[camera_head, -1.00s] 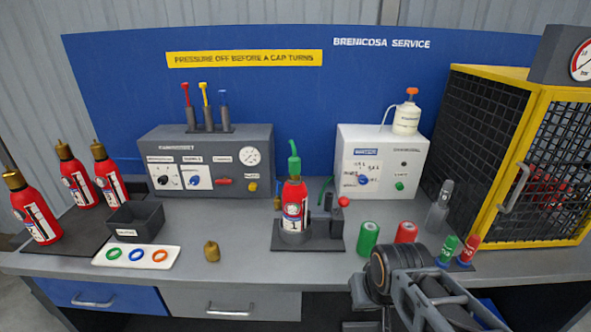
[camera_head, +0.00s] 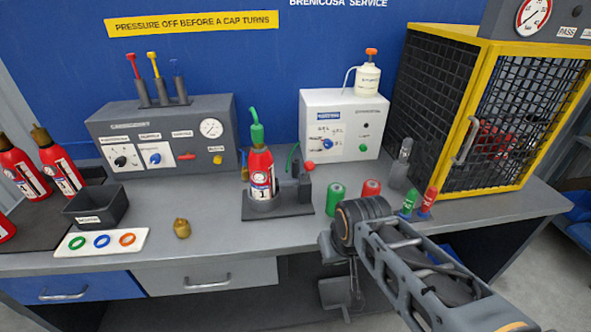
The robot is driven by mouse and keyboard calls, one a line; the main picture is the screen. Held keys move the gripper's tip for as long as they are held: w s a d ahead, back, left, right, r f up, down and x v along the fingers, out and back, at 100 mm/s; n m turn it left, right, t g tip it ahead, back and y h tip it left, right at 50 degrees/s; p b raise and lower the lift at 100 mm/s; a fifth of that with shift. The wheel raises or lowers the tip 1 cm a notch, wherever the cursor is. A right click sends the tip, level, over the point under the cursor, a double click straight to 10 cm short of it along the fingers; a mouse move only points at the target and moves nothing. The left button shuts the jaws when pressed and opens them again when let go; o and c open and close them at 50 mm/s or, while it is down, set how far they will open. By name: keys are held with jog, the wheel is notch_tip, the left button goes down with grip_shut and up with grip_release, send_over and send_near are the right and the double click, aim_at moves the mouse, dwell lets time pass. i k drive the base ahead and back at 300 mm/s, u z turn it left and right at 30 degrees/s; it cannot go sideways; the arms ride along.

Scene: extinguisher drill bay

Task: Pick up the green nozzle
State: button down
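Two green parts could be the green nozzle. One is a small green tapered piece (camera_head: 409,203) with a pale label, standing beside a similar red piece (camera_head: 427,200) at the bench's front right. The other is a green bent spout (camera_head: 257,128) on top of the red extinguisher (camera_head: 261,172) in the middle. My gripper (camera_head: 342,298) seems to hang below my wrist, in front of the bench edge, lower than the bench top and left of the small green piece. Its fingers are too dark and small to tell open from shut. I see nothing held.
A green can (camera_head: 334,199) and a red can (camera_head: 371,189) stand just behind my wrist. A clear bottle (camera_head: 402,165) stands behind the small green piece. The yellow-framed mesh cage (camera_head: 478,115) fills the right.

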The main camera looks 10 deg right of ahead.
aim_at(257, 135)
jog(key=u, duration=0.35)
jog(key=k, duration=0.4)
jog(key=u, duration=0.95)
jog(key=i, duration=0.95)
jog(key=z, duration=0.9)
